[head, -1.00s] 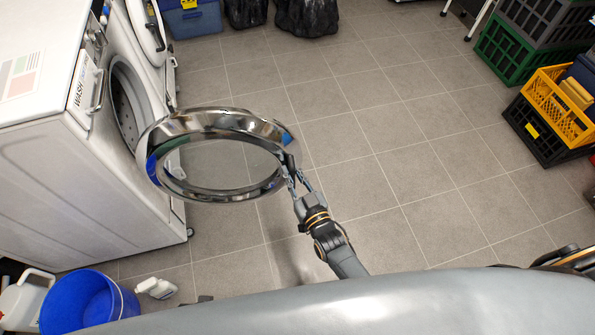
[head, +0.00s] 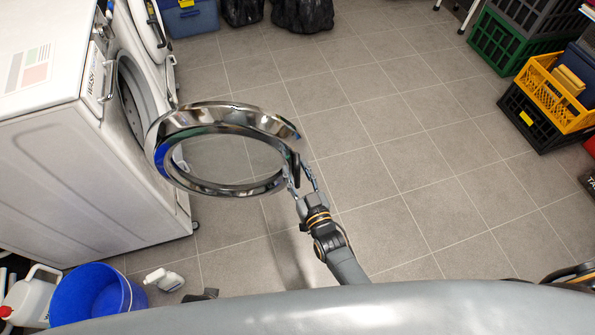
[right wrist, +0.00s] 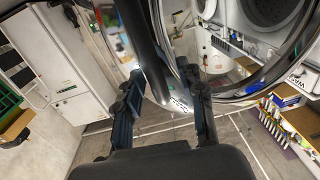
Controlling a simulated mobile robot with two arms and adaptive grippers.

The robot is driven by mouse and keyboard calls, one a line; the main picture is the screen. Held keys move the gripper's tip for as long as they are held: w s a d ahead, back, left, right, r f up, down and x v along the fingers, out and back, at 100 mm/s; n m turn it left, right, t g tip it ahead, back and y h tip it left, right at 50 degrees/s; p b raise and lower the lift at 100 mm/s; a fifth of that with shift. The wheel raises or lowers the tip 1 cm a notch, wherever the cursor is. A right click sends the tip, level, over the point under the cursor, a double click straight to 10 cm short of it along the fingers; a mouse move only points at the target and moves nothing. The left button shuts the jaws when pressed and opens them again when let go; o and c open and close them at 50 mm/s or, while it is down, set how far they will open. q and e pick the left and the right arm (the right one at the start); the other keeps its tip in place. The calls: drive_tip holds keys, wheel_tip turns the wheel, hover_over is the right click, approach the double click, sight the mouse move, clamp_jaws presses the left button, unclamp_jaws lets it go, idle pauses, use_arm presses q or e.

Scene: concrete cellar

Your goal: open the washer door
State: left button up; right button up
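The white washer (head: 90,190) stands at the left in the head view. Its round chrome-rimmed door (head: 225,113) is swung wide open, out over the floor, and the drum opening shows behind it. A dark handle (head: 296,168) sits on the door's free edge. My right gripper (head: 304,180) is at this edge with its fingers spread. In the right wrist view, the fingers of the right gripper (right wrist: 165,98) are apart, with the dark handle (right wrist: 143,45) and chrome rim between and just beyond them. Whether a finger touches is unclear. My left gripper is not in view.
A blue bucket (head: 95,295) and a white bottle (head: 165,279) are on the floor at the lower left. Stacked crates (head: 553,95) stand at the upper right. Black bags (head: 302,14) lie at the back. The tiled floor right of the door is clear.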

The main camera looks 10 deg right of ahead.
drive_tip(key=shift+s+d+f, duration=0.1)
drive_tip(key=shift+s+d, duration=0.1)
drive_tip(key=shift+s, duration=0.35)
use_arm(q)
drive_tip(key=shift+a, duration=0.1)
use_arm(e)
drive_tip(key=v, duration=1.1)
drive_tip(key=s+d+f+g+h, duration=0.1)
drive_tip(key=s+d+f+g, duration=0.1)
drive_tip(key=f+g, duration=0.35)
drive_tip(key=s+d+f+g+h, duration=0.1)
drive_tip(key=s+d+f+g, duration=0.15)
drive_tip(key=f, duration=0.55)
drive_tip(key=s+d+f+g+h, duration=0.2)
drive_tip(key=s+d+f+g, duration=0.6)
drive_tip(key=s, duration=0.4)
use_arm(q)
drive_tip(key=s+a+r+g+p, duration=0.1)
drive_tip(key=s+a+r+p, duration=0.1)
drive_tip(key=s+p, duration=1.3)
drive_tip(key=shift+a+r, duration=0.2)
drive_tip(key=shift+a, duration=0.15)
use_arm(e)
drive_tip(key=s+d+r, duration=0.1)
drive_tip(key=s+d, duration=0.1)
drive_tip(key=s, duration=1.3)
drive_tip(key=shift+d+r+m+h, duration=0.3)
drive_tip(key=shift+r, duration=0.05)
